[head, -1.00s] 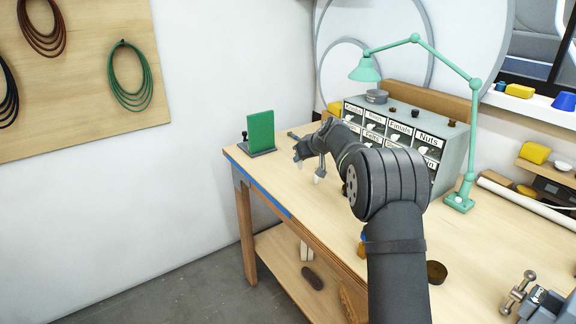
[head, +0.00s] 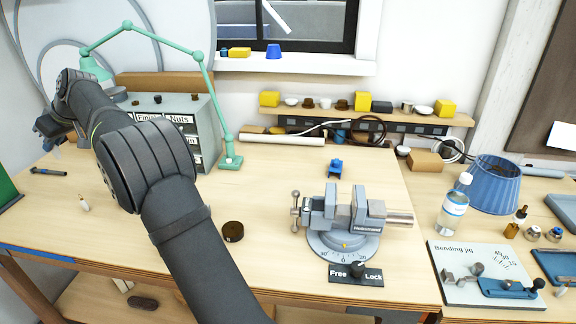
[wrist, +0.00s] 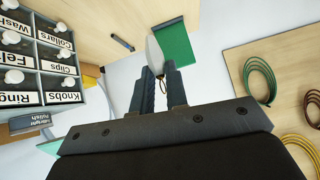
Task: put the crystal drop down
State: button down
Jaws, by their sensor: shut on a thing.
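The crystal drop (wrist: 154,54) shows in the wrist view as a pale grey, rounded piece at the fingertips. My gripper (wrist: 164,82) is shut on it, and a thin dark loop shows between the fingers. In the head view my gripper (head: 52,142) is at the far left, above the bench and left of the drawer cabinet. The drop is too small there to make out clearly.
The labelled drawer cabinet (head: 205,125) and green lamp (head: 230,162) stand behind my arm. A small pale item (head: 83,205) and a dark round piece (head: 232,231) lie on the bench (head: 275,190). A vise (head: 340,222) stands right of my arm. The front-left bench is mostly clear.

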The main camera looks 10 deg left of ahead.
notch_tip(320, 180, up, 7)
jog(key=shift+f, duration=0.1)
jog(key=w+d+m+t+h, duration=0.1)
jog(key=w+d+m+t, duration=0.4)
jog(key=w+d, duration=2.15)
jog(key=w+d+m+t+h, duration=0.1)
jog(key=w+d+m, duration=0.15)
jog(key=d, duration=1.05)
jog(key=w+d+m+t+h, duration=0.15)
jog(key=w+d, duration=0.25)
jog(key=d, duration=0.9)
jog(key=w+d+m+h, duration=0.2)
jog(key=w+d+m, duration=0.15)
jog(key=d, duration=1.05)
jog(key=s+d+m+t+h, duration=0.1)
jog(key=s+d+m+h, duration=0.2)
jog(key=d, duration=1.5)
jog(key=s+d+m+h, duration=0.1)
jog(key=s+d+m, duration=0.3)
jog(key=d, duration=1.3)
jog(key=s+d+m+h, duration=0.4)
jog(key=s+d, duration=1.8)
jog(key=d, duration=0.3)
send_over(485, 226)
jog(key=shift+n+g+y, duration=0.25)
jog(key=shift+n+y, duration=0.1)
notch_tip(485, 226, down, 29)
jog(key=shift+f, duration=2.25)
